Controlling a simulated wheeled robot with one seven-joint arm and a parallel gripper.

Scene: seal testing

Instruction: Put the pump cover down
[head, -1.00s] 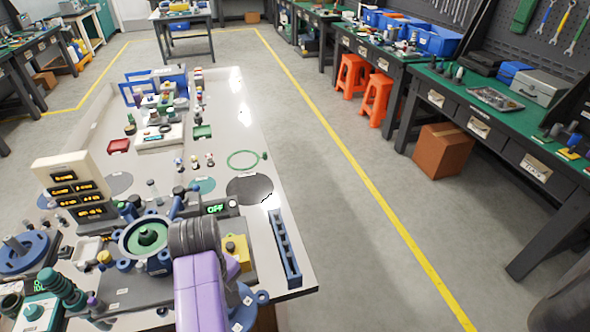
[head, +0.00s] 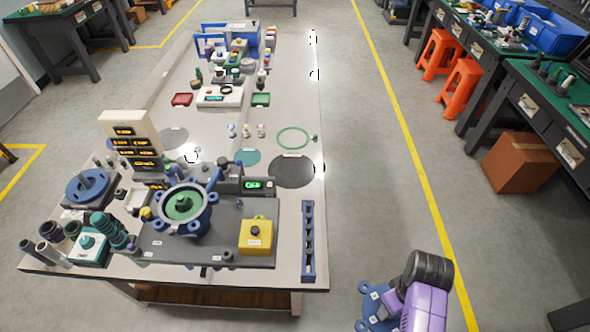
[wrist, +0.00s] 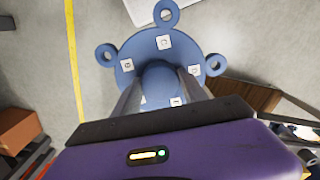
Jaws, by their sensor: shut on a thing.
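The pump cover (head: 372,302) is a blue disc with ring lugs and small white lettered tags. My gripper (wrist: 160,88) is shut on its round central knob in the wrist view, where the cover (wrist: 133,55) fills the upper middle. In the head view the cover is held over the floor, right of the workbench's front right corner and apart from the bench. My arm hides part of it there. The open pump body (head: 183,207), a blue flanged ring with a green centre, sits on a dark plate on the workbench (head: 225,281).
A black round mat (head: 296,171) lies bare near the bench's right edge, with a green ring (head: 294,139) behind it. A long blue slotted rack (head: 308,242) and a yellow button box (head: 256,236) stand near the front right. Orange stools (head: 460,90) and a cardboard box (head: 521,163) are across the aisle.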

